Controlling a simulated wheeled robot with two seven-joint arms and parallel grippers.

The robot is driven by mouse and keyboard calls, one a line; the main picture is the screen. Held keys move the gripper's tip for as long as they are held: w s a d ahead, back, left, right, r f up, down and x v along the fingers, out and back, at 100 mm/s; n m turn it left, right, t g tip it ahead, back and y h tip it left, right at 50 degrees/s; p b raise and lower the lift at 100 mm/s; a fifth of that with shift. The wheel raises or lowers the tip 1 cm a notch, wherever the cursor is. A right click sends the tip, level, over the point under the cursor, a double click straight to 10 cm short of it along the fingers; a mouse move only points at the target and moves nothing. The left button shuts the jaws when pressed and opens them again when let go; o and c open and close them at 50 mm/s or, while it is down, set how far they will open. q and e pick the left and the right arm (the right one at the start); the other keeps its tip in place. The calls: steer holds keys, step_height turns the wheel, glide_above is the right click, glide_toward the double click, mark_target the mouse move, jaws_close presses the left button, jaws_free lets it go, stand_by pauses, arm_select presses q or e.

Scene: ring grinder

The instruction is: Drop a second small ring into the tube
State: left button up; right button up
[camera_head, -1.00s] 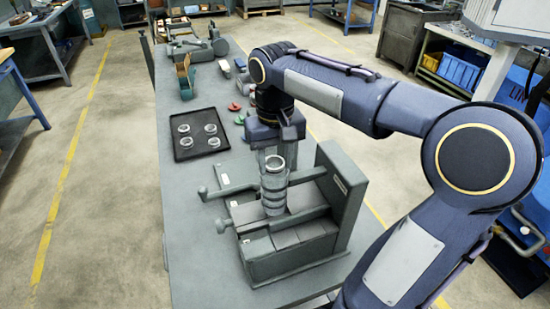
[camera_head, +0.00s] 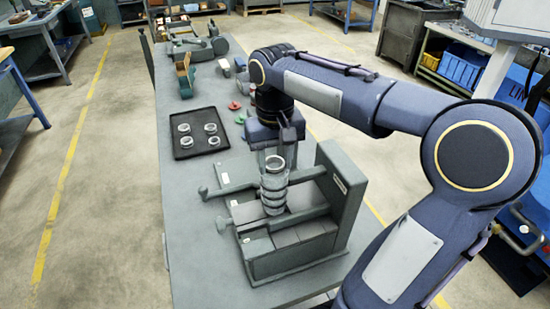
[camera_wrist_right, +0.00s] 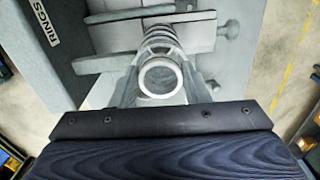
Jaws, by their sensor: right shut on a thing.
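The tube (camera_head: 273,198) stands upright on the grey ring grinder (camera_head: 300,250), with several light bands along its height. It also shows in the wrist view (camera_wrist_right: 162,42), banded, behind the ring. My right gripper (camera_head: 273,163) points down at the top of the tube, its fingers on either side of a small metal ring (camera_wrist_right: 160,78). The gripper is shut on this ring, which appears in line with the tube; I cannot tell whether they touch. Several small rings (camera_head: 184,128) lie on a black tray (camera_head: 200,154). My left gripper is not in view.
The grinder's tall side block (camera_head: 345,195) stands close to the right of the tube, and lever handles (camera_head: 221,226) stick out to the left. Small red and green parts (camera_head: 235,106) and a grey machine (camera_head: 195,46) lie farther back. The left front of the table is clear.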

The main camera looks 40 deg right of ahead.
steer(key=o, duration=1.6)
steer(key=shift+o, duration=0.2)
steer(key=shift+r, duration=0.1)
step_height(320, 180, up, 7)
steer(key=p, duration=0.5)
stand_by(0.4)
